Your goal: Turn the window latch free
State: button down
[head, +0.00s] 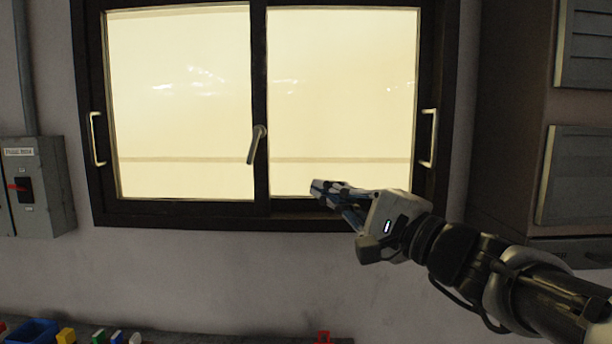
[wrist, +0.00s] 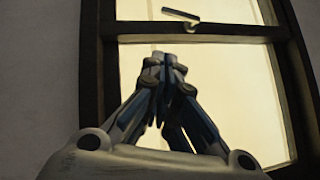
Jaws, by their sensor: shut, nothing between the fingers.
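The window latch (head: 256,146) is a small metal handle on the dark centre bar of the window (head: 260,60). In the head view it points down and slightly left from its pivot. It also shows near the top of the wrist view (wrist: 181,15). My gripper (head: 316,188) is in front of the lower right pane, to the right of and below the latch, and apart from it. In the wrist view its fingertips (wrist: 160,58) are together with nothing between them.
Pull handles sit on the left (head: 97,139) and right (head: 428,138) of the window frame. A grey fuse box (head: 42,180) is on the left wall. Cabinets (head: 580,175) stand at the right. Small coloured blocks and a blue bin (head: 32,331) lie on the surface below.

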aim_at(255, 145)
jog(key=shift+w+r+g+p, duration=0.35)
jog(key=shift+w+p, duration=0.1)
jog(key=shift+p, duration=3.6)
jog(key=p, duration=0.7)
jog(key=shift+s+d+r, duration=0.15)
jog(key=shift+s+d, duration=0.1)
jog(key=shift+s, duration=0.05)
jog(key=shift+s+d+t+p, duration=0.1)
jog(key=shift+s+t+p, duration=0.25)
jog(key=shift+p, duration=0.8)
jog(key=shift+w+f, duration=0.15)
jog(key=shift+f, duration=0.05)
jog(key=p+x, duration=0.1)
jog(key=x, duration=0.3)
jog(key=s+a+p+x, duration=0.1)
jog(key=x, duration=0.3)
jog(key=p+x, duration=0.1)
jog(key=x, duration=0.3)
jog(key=shift+s+a+r, duration=0.25)
jog(key=shift+a+r, duration=0.2)
jog(key=shift+a, duration=0.35)
jog(key=shift+w, duration=0.1)
